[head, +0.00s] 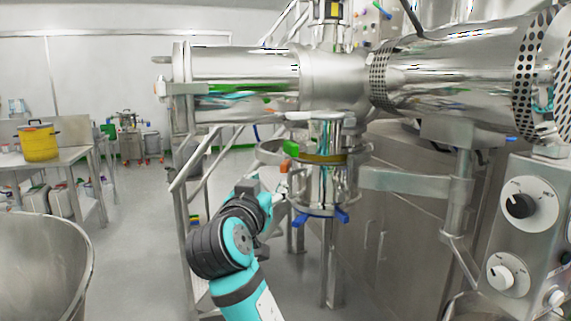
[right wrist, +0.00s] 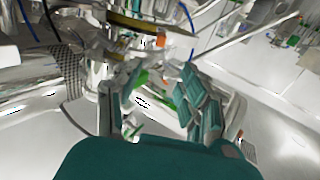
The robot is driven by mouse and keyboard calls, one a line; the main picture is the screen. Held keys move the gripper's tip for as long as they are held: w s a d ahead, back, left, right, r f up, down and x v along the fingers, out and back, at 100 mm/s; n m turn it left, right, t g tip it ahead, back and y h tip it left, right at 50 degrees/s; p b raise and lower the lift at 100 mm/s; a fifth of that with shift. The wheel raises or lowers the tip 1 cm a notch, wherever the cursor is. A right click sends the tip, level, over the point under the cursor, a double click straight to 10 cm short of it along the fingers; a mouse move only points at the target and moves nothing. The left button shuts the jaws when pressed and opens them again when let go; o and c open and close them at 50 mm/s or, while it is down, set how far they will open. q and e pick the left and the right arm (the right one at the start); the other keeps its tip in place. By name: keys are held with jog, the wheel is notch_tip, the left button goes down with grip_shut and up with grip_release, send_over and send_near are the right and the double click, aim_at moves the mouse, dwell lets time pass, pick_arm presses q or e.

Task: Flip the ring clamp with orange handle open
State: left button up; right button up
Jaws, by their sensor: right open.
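A steel ring clamp (head: 268,157) sits around the upright steel cylinder under the horizontal machine body in the head view. A small orange handle (head: 283,166) shows at its left side, just below a green handle (head: 290,148). Orange also shows beyond my fingers in the right wrist view (right wrist: 141,77), with green beside it. My right gripper (head: 281,195) is just below and left of the clamp. In the wrist view its teal fingers (right wrist: 160,95) are apart, with nothing clearly held between them. Whether a finger touches the handle cannot be told. My left gripper is out of view.
Blue-handled fittings (head: 342,215) hang at the cylinder's lower end. A steel bracket (head: 400,180) runs right from the clamp. A control panel (head: 520,230) stands at the right and a large steel bowl (head: 45,255) at lower left. Open floor lies left of the arm.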

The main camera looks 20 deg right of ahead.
aim_at(283, 166)
jog(key=p+x, duration=0.3)
jog(key=x, duration=1.4)
jog(key=shift+w+p, duration=0.2)
jog(key=shift+p, duration=0.15)
jog(key=shift+f, duration=0.1)
grip_shut()
